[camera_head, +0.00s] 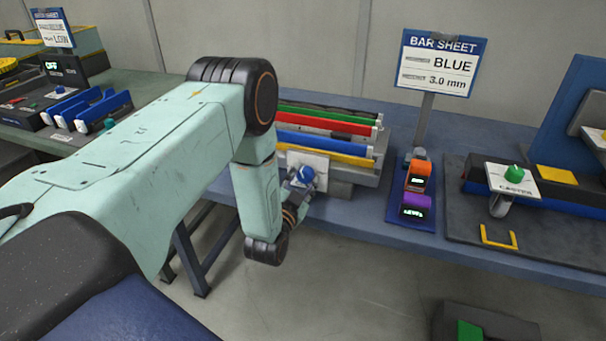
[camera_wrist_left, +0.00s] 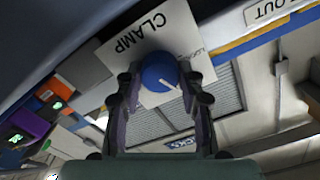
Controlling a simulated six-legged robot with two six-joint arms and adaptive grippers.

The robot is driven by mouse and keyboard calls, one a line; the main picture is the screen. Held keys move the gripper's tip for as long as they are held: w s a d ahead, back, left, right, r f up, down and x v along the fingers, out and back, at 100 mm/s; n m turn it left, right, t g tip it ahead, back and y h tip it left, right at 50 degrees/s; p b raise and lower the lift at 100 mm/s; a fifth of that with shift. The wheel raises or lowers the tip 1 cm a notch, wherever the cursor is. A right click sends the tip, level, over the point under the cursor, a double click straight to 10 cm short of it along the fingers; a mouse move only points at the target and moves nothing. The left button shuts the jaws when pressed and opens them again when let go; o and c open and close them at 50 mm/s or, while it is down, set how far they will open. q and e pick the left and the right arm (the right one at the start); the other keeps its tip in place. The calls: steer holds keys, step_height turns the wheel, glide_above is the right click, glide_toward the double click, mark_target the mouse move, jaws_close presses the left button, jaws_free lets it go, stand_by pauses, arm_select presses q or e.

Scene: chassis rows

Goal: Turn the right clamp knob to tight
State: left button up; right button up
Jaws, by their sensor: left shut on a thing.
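The clamp knob (camera_wrist_left: 158,74) is blue with a white pointer line, on a white plate (camera_wrist_left: 125,42) marked CLAMP in the left wrist view. Smaller lettering at the plate's right looks like LOOSE; the pointer slants toward the right side. In the head view the knob (camera_head: 304,174) sits on the front of the bar rack. My left gripper (camera_head: 294,190) is shut on the knob, one finger on each side, as the left wrist view (camera_wrist_left: 160,80) shows. No TIGHT marking is readable. My right gripper is not in view.
Red, green, blue and yellow bars (camera_head: 310,137) lie in the rack behind the knob. A bar sheet sign (camera_head: 437,65) reads BLUE, 3.0 mm. Orange and purple display boxes (camera_head: 418,176) stand to the right. A green knob (camera_head: 516,172) is on a CASTER plate farther right.

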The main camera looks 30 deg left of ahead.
arm_select(q)
steer(key=m+p, duration=0.2)
steer(key=m, duration=0.3)
steer(key=shift+m, duration=0.3)
steer(key=m+p, duration=0.2)
steer(key=m, duration=0.3)
steer(key=m+p, duration=0.2)
steer(key=m, duration=0.3)
steer(key=shift+m, duration=0.4)
steer(key=m+p, duration=0.1)
steer(key=m, duration=0.4)
steer(key=shift+f+m, duration=0.1)
steer(key=shift+m, duration=0.2)
steer(key=o, duration=1.2)
steer(key=shift+c, duration=0.2)
